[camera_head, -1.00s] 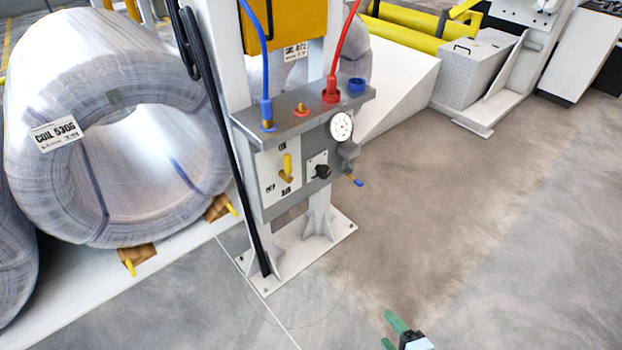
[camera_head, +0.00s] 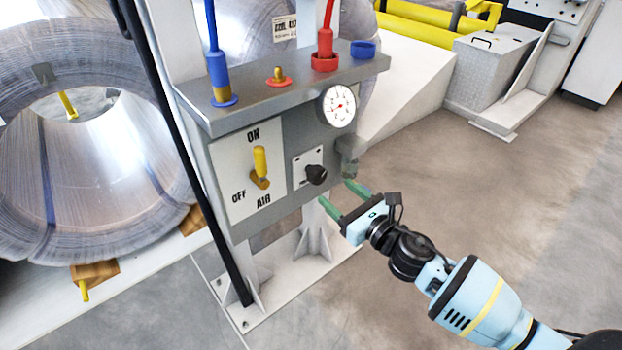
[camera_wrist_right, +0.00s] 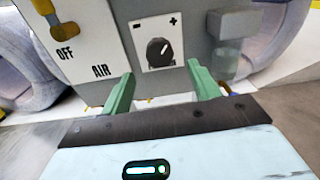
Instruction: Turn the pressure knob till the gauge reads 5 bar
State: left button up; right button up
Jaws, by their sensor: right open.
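The black pressure knob (camera_head: 316,174) sits on a small white plate on the front of the grey panel. In the right wrist view the knob (camera_wrist_right: 160,52) shows between minus and plus marks. The round white gauge (camera_head: 339,105) is above and right of the knob; its red needle is too small to read. My right gripper (camera_head: 344,194) is open and empty, just below and right of the knob, apart from it. In the right wrist view its green fingers (camera_wrist_right: 157,85) stand either side below the knob. My left gripper is not in view.
A yellow air lever (camera_head: 260,165) is left of the knob, pointing up towards ON. A fitting (camera_head: 348,160) juts out below the gauge, close to my right fingers. Blue (camera_head: 217,75) and red (camera_head: 324,45) hoses rise from the panel top. Floor at right is clear.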

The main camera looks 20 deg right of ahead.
aim_at(321, 178)
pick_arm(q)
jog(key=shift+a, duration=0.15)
pick_arm(e)
jog(key=shift+r, duration=0.15)
jog(key=b+x, duration=0.1)
jog(key=x, duration=0.6)
jog(key=shift+w+a+b, duration=0.15)
jog(key=shift+w+b, duration=0.15)
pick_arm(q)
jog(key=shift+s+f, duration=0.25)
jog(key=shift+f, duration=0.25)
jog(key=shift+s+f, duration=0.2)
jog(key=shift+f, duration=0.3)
pick_arm(e)
jog(key=shift+c, duration=0.4)
jog(key=c, duration=0.9)
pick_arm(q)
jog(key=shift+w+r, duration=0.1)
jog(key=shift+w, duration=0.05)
